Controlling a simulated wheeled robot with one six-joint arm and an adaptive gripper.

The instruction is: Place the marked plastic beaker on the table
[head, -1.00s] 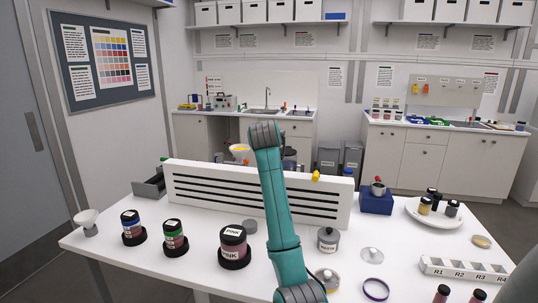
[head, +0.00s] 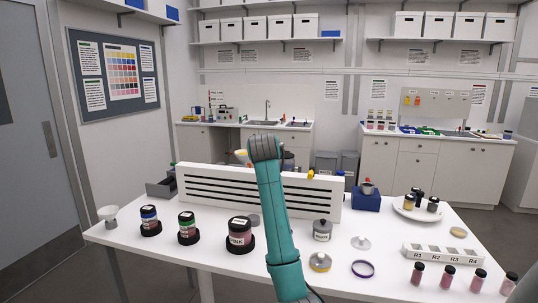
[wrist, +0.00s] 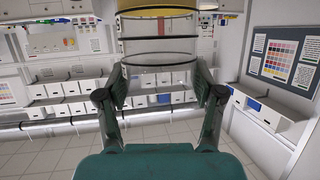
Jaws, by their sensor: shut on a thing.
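My gripper (wrist: 160,92) is shut on a clear plastic beaker (wrist: 158,52) with dark bands and a yellow part at the top edge of the wrist view. One finger is on each side of its lower part. In the head view my arm hides the gripper; only a bit of the beaker (head: 241,157) shows left of the wrist, raised at the far side of the table. The beaker's marking cannot be read. The white table (head: 200,260) spreads below and has no contact with the beaker that I can see.
A white slotted panel (head: 222,188) stands across the table's back. A grey lidded jar (head: 322,231), a purple ring (head: 363,269), a blue box (head: 366,199) and a labelled rack (head: 455,254) are to the right.

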